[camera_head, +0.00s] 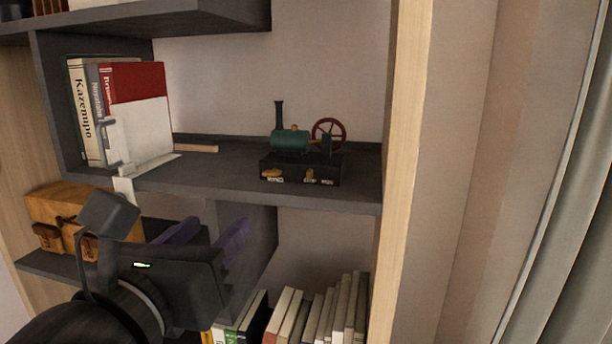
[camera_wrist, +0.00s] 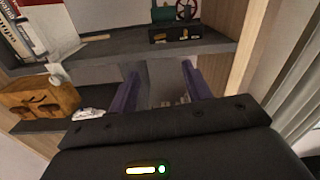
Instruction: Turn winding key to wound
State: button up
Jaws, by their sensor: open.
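A toy steam engine (camera_head: 290,142) with a green boiler, black chimney and red flywheel (camera_head: 329,133) stands on a black base (camera_head: 300,171) on the middle shelf. The base's front carries a flat-lying orange-yellow knob (camera_head: 271,174) on the left and an upright yellow one (camera_head: 310,173) further right. Small labels beside them are unreadable, so I cannot tell which is the winding key.
The middle shelf (camera_head: 220,180) has a front edge above my gripper. Books and a white binder (camera_head: 140,135) stand left. More books (camera_head: 320,315) stand below. A wooden side panel (camera_head: 405,150) bounds the right.

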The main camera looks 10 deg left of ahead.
aim_at(269, 175)
jog(key=shift+w, duration=0.1)
jog(key=w+p, duration=0.2)
jog(key=w, duration=0.3)
jog(key=w+d+p, duration=0.1)
jog(key=w+p, duration=0.1)
jog(key=w, duration=0.4)
jog(key=w+p, duration=0.2)
jog(key=w, duration=0.3)
jog(key=shift+w+d, duration=0.2)
jog(key=shift+d, duration=0.1)
jog(key=shift+w, duration=0.4)
jog(key=c, duration=1)
jog(key=shift+f, duration=0.15)
jog(key=shift+m+b, duration=0.6)
jog(key=shift+b, duration=0.3)
jog(key=shift+s, duration=0.1)
